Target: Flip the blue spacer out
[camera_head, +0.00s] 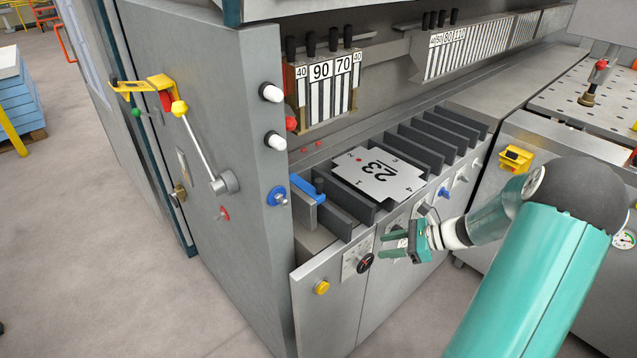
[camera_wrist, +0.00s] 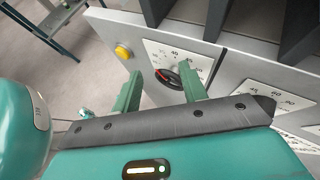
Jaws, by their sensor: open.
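The blue spacer (camera_head: 302,184) is at the left end of the row of dark upright plates, beside the tall grey cabinet. It has a small blue knob-topped post at its right end and sits over a grey block. My gripper (camera_head: 383,246) is open and empty in front of the machine's front panel, lower and to the right of the spacer. In the wrist view my gripper (camera_wrist: 163,84) has its two green fingers apart, with a black dial (camera_wrist: 168,79) showing between them. The spacer is not seen in the wrist view.
A yellow button (camera_head: 322,287) is on the front panel. Open floor lies in front.

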